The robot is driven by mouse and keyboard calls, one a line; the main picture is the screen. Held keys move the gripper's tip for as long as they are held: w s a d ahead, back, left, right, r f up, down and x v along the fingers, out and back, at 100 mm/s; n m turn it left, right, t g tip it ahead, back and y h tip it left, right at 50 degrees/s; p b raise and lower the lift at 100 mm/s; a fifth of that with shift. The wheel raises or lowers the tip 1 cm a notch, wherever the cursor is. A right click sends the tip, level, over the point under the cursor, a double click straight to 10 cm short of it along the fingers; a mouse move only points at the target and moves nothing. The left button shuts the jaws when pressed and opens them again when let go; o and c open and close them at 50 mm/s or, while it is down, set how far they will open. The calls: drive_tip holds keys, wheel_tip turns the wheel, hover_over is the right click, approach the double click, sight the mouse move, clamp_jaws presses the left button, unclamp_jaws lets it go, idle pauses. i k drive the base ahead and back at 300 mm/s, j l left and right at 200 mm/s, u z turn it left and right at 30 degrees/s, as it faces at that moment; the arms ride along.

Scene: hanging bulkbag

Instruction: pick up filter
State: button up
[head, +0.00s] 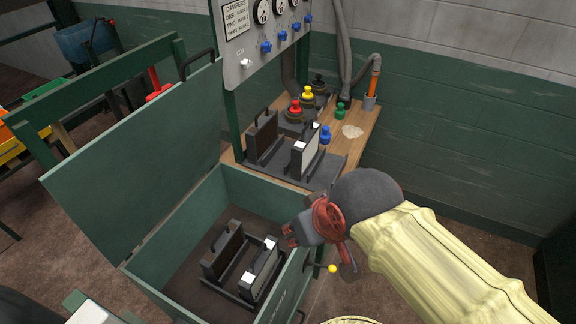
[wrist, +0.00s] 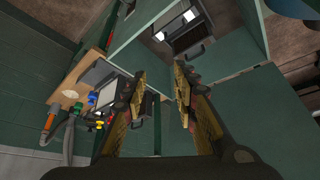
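Two filter-like panels with handles, one dark brown (head: 223,249) and one white-faced (head: 261,268), stand upright in a rack inside the open green box (head: 160,290). A similar brown panel (head: 262,136) and white-faced panel (head: 304,152) stand in a rack on the wooden bench. Which one the task means, I cannot tell. My gripper (head: 292,234) is by the box's right wall, apart from the panels in the box. In the wrist view its fingers (wrist: 160,84) are spread with a gap between them, and the box interior shows beyond, at the top.
The box's raised lid (head: 135,155) stands at the left. The wooden bench (head: 350,150) holds red, yellow, green and blue knobbed items. A gauge panel (head: 265,35) rises above it. An orange-handled tool (head: 374,80) stands at the bench's back right.

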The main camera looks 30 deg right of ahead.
sight(226, 244)
drive_tip(key=i+l+u, duration=0.15)
drive_tip(key=l+u, duration=0.25)
drive_tip(key=i+l+u, duration=0.1)
drive_tip(key=l+u, duration=0.2)
drive_tip(key=u, duration=0.15)
drive_tip(key=l+u, duration=0.4)
